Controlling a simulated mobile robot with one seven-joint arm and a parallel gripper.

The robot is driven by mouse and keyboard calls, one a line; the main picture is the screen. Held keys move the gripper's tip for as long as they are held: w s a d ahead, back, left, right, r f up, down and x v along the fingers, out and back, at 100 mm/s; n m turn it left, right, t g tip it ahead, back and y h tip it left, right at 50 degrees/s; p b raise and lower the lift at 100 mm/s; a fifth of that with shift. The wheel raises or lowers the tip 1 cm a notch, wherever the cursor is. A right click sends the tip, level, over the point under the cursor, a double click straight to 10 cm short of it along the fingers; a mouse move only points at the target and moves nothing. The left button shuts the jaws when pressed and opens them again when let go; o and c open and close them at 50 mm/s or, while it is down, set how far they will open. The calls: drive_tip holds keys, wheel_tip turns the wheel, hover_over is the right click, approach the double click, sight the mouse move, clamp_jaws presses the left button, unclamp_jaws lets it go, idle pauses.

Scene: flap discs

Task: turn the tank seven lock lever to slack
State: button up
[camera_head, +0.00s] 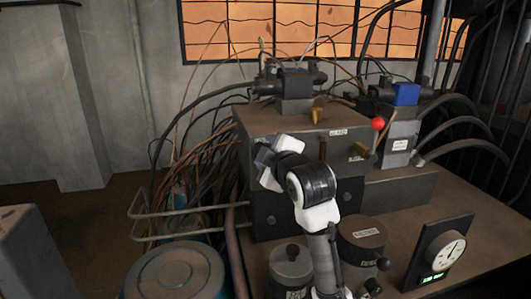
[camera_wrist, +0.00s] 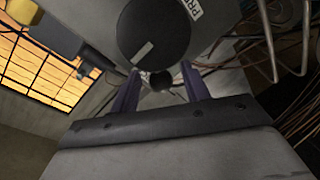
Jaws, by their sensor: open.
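My gripper (camera_head: 266,166) is at the left face of the dark metal block (camera_head: 280,128). In the wrist view its two purple fingers (camera_wrist: 160,90) are apart, with a small dark round knob (camera_wrist: 161,79) showing between them; I cannot tell whether they touch it. A large black dial (camera_wrist: 154,34) with a pale line and a label starting "PRI" is just beyond. A dark labelled canister (camera_head: 361,252) stands on the bench, with black ball-ended levers (camera_head: 383,264) at its right. Its lettering is too small to read, so I cannot tell which lever is tank seven's.
A grey lidded pot (camera_head: 291,262) stands left of the canister, and a gauge (camera_head: 444,252) with a green display stands right. A red-ball lever (camera_head: 378,124) rises from the block's right side. Loose cables (camera_head: 200,150) and a bent metal rail (camera_head: 170,213) crowd the left.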

drive_tip(key=b+v, duration=0.2)
drive_tip(key=v, duration=1.1)
drive_tip(key=shift+s, duration=0.4)
drive_tip(key=shift+d, duration=0.1)
